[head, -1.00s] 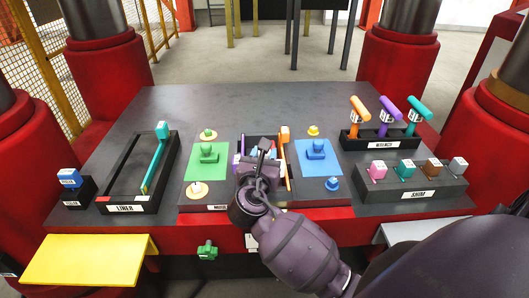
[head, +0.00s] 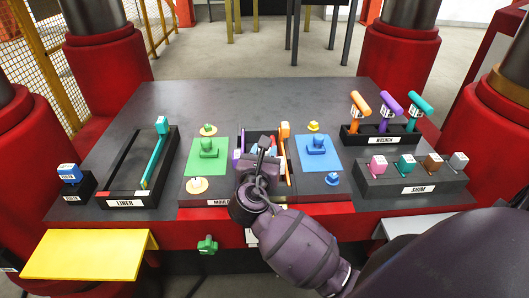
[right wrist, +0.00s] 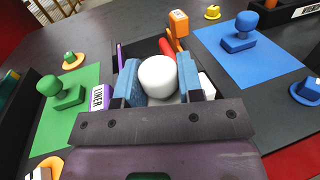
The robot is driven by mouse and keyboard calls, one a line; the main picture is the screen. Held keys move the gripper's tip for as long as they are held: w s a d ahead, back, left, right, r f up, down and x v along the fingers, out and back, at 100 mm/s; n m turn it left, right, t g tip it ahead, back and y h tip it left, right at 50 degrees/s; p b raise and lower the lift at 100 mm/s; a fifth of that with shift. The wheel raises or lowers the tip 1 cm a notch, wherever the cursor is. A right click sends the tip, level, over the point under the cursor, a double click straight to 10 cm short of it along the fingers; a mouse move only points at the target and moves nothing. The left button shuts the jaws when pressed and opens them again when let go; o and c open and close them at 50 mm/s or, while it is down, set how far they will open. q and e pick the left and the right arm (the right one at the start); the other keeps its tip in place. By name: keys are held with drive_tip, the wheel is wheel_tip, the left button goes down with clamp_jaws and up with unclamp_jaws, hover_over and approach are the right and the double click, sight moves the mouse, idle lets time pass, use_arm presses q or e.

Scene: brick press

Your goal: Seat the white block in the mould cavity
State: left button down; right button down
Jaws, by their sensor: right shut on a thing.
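The white block (right wrist: 158,76) has a rounded top and sits between the two blue finger pads of my right gripper (right wrist: 160,88) in the right wrist view. The gripper is shut on it. In the head view my right gripper (head: 264,152) is over the mould in the table's middle and hides most of the block. The mould cavity (right wrist: 148,50) is a dark recess between a purple liner piece (right wrist: 119,57) on the left and an orange piece (right wrist: 180,25) on the right. Its floor and the block's underside are hidden, so I cannot tell how deep the block sits. My left gripper is not in view.
A green plate (head: 191,171) with a green knob piece lies left of the mould, and a blue plate (head: 305,166) lies right. A liner tray (head: 112,190) is at left. The wrench rack (head: 352,139) and shim stand (head: 380,188) are at right. The back of the table (head: 240,98) is clear.

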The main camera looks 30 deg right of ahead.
drive_tip(key=shift+f+b, duration=0.55)
drive_tip(key=shift+f, duration=0.65)
